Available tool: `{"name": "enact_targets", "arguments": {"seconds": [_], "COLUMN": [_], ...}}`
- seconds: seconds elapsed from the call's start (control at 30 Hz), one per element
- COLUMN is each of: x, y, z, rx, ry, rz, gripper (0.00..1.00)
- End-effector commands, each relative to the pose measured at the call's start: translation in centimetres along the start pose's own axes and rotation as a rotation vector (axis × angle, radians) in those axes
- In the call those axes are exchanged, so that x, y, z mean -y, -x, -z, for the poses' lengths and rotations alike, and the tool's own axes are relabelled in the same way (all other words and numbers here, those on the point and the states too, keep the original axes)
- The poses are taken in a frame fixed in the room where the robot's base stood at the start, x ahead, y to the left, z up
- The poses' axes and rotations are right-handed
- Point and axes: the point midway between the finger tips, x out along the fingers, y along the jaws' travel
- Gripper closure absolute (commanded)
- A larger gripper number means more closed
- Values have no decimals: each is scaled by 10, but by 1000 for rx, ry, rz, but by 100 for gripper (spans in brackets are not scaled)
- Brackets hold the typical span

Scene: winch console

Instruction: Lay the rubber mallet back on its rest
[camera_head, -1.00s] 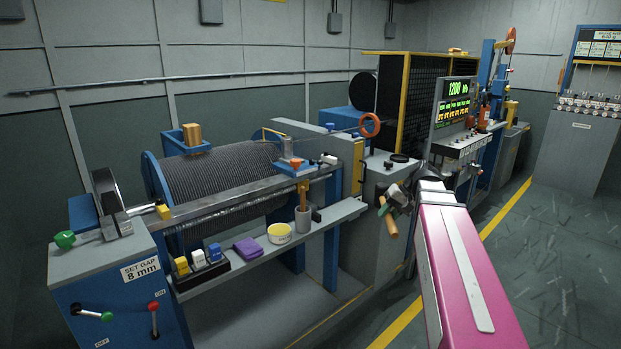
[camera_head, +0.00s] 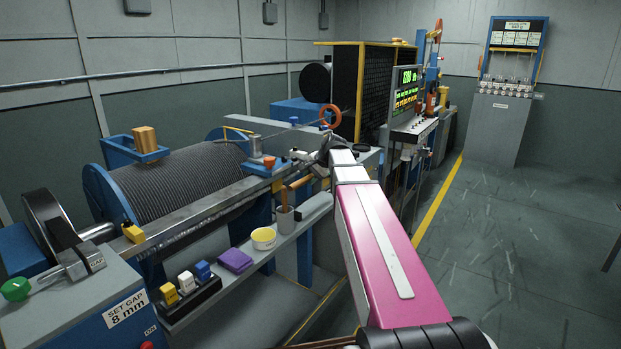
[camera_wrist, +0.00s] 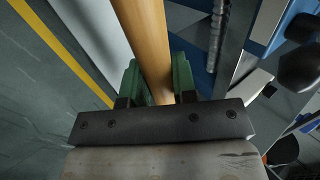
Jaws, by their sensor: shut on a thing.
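My gripper (camera_wrist: 157,78) is shut on the wooden handle (camera_wrist: 149,35) of the mallet, between its green finger pads in the wrist view. In the head view, a short piece of the handle (camera_head: 300,182) shows left of the end of my arm, above the shelf. The mallet's head cannot be made out, and much of my gripper is hidden behind my pink arm. I cannot clearly pick out the mallet's rest.
A shelf (camera_head: 212,297) runs along the winch, carrying a cup (camera_head: 284,220) with another wooden handle, a yellow tub (camera_head: 263,237), a purple cloth (camera_head: 235,260) and small coloured blocks. The winch drum (camera_head: 190,180) stands behind. Open floor (camera_head: 500,250) lies right.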

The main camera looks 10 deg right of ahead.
Motion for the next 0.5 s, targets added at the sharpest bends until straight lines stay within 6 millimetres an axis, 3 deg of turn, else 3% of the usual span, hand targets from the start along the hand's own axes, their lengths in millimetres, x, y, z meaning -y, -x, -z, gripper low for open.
{"name": "enact_targets", "arguments": {"seconds": [0.5], "x": [-23], "y": [-34], "z": [-1], "rx": [2], "ry": [3], "rz": [0], "gripper": [100]}}
